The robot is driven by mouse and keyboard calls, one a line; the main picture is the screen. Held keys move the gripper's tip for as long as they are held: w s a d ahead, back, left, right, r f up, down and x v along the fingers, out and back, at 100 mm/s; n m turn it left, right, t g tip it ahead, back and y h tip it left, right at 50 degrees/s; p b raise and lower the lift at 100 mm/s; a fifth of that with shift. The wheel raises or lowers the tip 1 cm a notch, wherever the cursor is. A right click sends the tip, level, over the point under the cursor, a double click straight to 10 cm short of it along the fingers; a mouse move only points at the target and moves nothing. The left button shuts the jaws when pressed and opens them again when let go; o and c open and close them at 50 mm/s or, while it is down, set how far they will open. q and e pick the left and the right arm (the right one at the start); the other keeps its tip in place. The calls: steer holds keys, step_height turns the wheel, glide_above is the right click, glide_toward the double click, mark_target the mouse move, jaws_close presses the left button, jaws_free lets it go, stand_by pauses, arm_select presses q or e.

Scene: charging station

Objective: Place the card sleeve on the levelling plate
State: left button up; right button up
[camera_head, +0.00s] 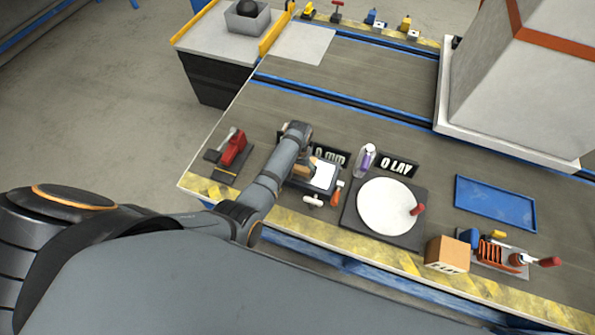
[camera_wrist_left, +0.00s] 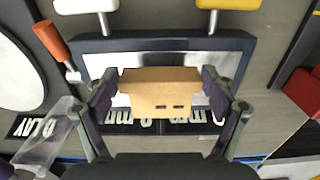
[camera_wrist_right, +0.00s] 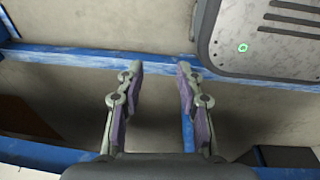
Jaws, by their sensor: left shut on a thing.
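My left gripper (camera_head: 308,165) is shut on the card sleeve, a tan cardboard piece with small dark slots. In the left wrist view the card sleeve (camera_wrist_left: 160,88) sits between both fingers of my left gripper (camera_wrist_left: 158,78). It is in front of a dark-framed plate with a pale top (camera_wrist_left: 230,45), which appears to be the levelling plate and also shows in the head view (camera_head: 323,177). Whether the sleeve touches the plate cannot be told. The arm hides part of the plate. My right gripper (camera_wrist_right: 158,75) is open and empty, away from the worktop.
A round white disc (camera_head: 385,205) on a dark base lies right of the plate, with a clear bottle (camera_head: 365,160) behind. A red clamp (camera_head: 235,148) stands left. A cardboard box (camera_head: 447,255), several tools and a blue tray (camera_head: 495,202) are at the right.

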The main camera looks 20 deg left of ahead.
mark_target(298, 173)
arm_select(q)
steer(key=shift+f+b, duration=0.25)
steer(key=shift+b, duration=0.05)
steer(key=shift+w+f+b, duration=0.2)
steer(key=shift+f+b, duration=0.35)
steer(key=shift+b, duration=0.2)
steer(key=f+b, duration=0.2)
steer(key=f, duration=0.1)
steer(key=shift+w+a+b, duration=0.15)
steer(key=shift+w+b, duration=0.05)
steer(key=shift+b, duration=0.1)
steer(key=shift+r, duration=0.15)
steer(key=shift+c, duration=0.3)
steer(key=shift+r, duration=0.2)
steer(key=shift+s, duration=0.1)
steer(key=shift+f, duration=0.1)
steer(key=o, duration=0.8)
steer(key=shift+f, duration=0.1)
arm_select(e)
steer(key=f, duration=0.4)
steer(key=shift+s+a+f, duration=0.2)
steer(key=shift+a+f, duration=0.05)
steer(key=shift+a, duration=0.1)
